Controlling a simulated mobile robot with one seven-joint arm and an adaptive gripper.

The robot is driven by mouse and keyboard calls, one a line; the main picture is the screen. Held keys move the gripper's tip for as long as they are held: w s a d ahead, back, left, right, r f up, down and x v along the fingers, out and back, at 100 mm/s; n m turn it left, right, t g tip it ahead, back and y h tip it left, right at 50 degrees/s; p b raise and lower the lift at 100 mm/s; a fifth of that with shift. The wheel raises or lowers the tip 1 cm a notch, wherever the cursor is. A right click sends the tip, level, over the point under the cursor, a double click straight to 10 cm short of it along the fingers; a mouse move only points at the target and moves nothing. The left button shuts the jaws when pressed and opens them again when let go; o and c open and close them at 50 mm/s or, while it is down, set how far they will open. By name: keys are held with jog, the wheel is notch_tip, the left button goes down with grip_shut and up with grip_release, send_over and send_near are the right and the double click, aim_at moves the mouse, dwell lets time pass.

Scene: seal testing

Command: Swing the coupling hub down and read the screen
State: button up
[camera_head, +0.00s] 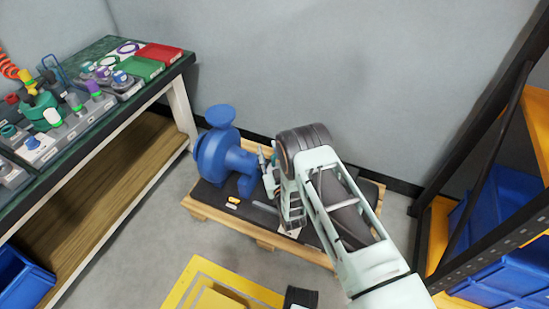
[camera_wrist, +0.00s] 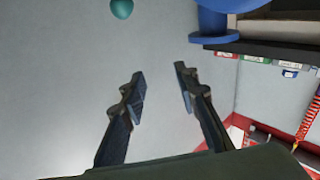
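A blue pump (camera_head: 212,152) stands on a dark-topped wooden pallet (camera_head: 262,236) against the wall. My arm reaches over the pallet's right part and hides much of what is there. I cannot make out the coupling hub or a screen for certain. In the wrist view my gripper (camera_wrist: 160,82) is open, with nothing between its fingers. A blue flanged part (camera_wrist: 225,22), probably of the pump, shows beyond it at the upper right. A small teal rounded part (camera_wrist: 122,8), unidentified, is at the top edge, apart from the fingers.
A dark-topped bench (camera_head: 103,128) with fittings, a green tray (camera_head: 139,68) and a red tray (camera_head: 160,53) stands at left. A rack with blue bins (camera_head: 510,262) stands at right. A yellow platform (camera_head: 190,283) lies in front. Grey floor between bench and pallet is clear.

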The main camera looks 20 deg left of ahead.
aim_at(274, 161)
jog(key=s+d+f+m+h+b, duration=0.1)
jog(key=s+d+f+m+h, duration=0.3)
jog(key=f, duration=0.6)
jog(key=w+a+b, duration=0.1)
jog(key=w, duration=0.2)
jog(key=w+a+n+y+b, duration=0.1)
jog(key=w, duration=0.1)
jog(key=w+a+y+b, duration=0.1)
jog(key=w, duration=0.2)
jog(key=shift+w+a+r+t+b, duration=0.15)
jog(key=shift+w+a+t+b, duration=0.15)
jog(key=shift+w+a+t, duration=0.1)
jog(key=shift+d, duration=0.1)
grip_shut()
jog(key=shift+s, duration=0.1)
